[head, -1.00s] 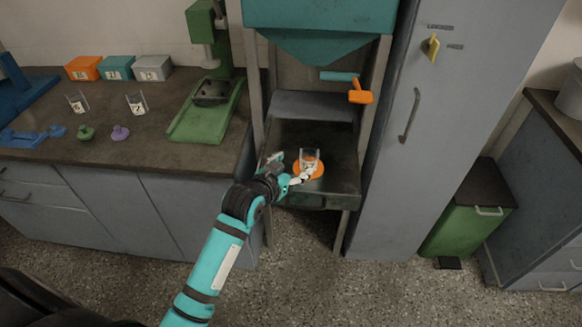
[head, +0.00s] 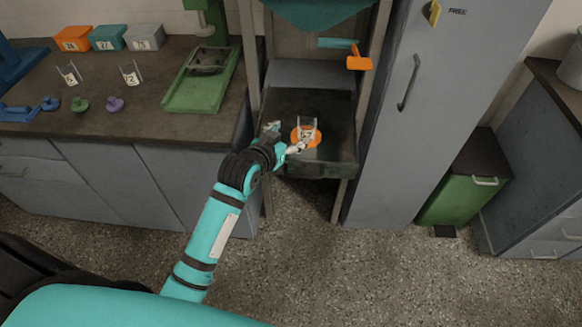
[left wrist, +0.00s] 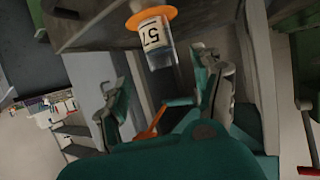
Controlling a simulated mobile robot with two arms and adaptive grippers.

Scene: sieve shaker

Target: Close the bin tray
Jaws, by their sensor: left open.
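The bin tray seems to be the dark grey tray (head: 338,147) under the teal hopper (head: 315,10), between the frame's metal legs; how far it stands out is hard to tell. On it a clear cup (head: 307,124) stands on an orange disc (head: 315,141). In the left wrist view the cup (left wrist: 155,45) carries a "57" label, with the orange disc (left wrist: 150,17) against its upper end. My left gripper (head: 285,139) is at the tray's left front, close to the cup. Its fingers (left wrist: 168,95) are apart and hold nothing. My right gripper is not in view.
A grey cabinet (head: 430,130) stands close right of the frame. A green bin (head: 460,200) is further right. The counter (head: 140,65) at left holds a green scale-like device (head: 203,80), small boxes and cups. The floor in front is clear.

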